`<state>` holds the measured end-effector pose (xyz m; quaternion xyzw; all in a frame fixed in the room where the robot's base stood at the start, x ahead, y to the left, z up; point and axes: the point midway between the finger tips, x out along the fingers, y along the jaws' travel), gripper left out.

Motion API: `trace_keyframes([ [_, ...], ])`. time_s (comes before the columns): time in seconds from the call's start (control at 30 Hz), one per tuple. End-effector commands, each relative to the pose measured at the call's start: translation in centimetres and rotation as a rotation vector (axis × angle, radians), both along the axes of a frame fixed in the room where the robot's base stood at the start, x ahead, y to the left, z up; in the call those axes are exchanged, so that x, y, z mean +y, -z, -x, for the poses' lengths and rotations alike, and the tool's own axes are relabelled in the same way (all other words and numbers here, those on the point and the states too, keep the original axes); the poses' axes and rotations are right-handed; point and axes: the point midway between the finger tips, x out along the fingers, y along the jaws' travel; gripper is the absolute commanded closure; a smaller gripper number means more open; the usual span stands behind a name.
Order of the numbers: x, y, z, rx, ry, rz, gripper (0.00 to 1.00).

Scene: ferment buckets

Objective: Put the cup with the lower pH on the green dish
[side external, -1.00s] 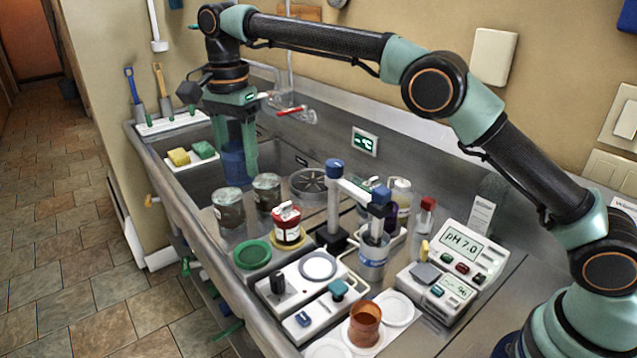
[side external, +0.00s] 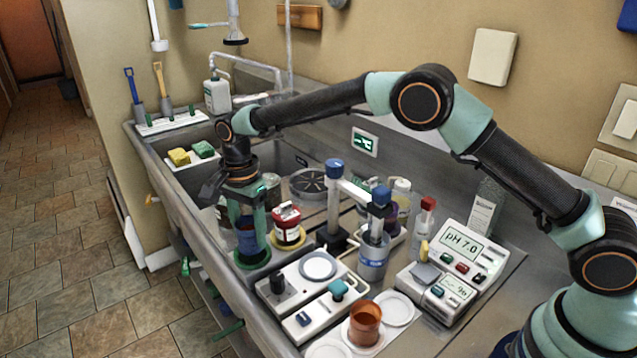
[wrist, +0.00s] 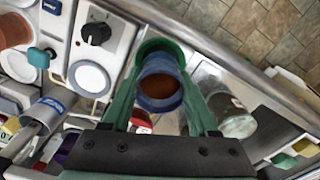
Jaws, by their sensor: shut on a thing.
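My gripper (side external: 248,238) is shut on a blue cup (side external: 245,234) with brown liquid. In the wrist view the blue cup (wrist: 160,101) sits between the two green fingers, upright as far as I can see. The green dish (side external: 253,262) lies directly below the cup at the counter's front edge, and its rim (wrist: 160,43) shows behind the cup in the wrist view. I cannot tell whether the cup touches the dish. An orange-brown cup (side external: 364,322) stands on a white pad at the front right. The pH meter (side external: 460,250) reads pH 7.0.
A red-labelled jar (side external: 287,225) stands just right of the gripper. Lidded jars are partly hidden behind it. A probe stand (side external: 335,200) with a grey beaker (side external: 373,262) is at the middle. A white stirrer box (side external: 318,268) lies to the right of the dish.

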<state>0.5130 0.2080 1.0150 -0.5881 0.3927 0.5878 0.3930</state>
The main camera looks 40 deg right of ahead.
Motion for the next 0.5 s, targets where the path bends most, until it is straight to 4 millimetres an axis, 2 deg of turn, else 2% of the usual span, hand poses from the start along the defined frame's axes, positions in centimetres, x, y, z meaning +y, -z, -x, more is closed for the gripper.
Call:
trace_keyframes([
  [0.03, 0.0, 0.9, 0.1, 0.004, 0.0, 0.002, 0.99],
  [0.13, 0.0, 1.8, 0.0, 0.001, 0.0, 0.0, 0.99],
  [0.5, 0.0, 2.2, 0.0, 0.0, 0.0, 0.0, 0.99],
])
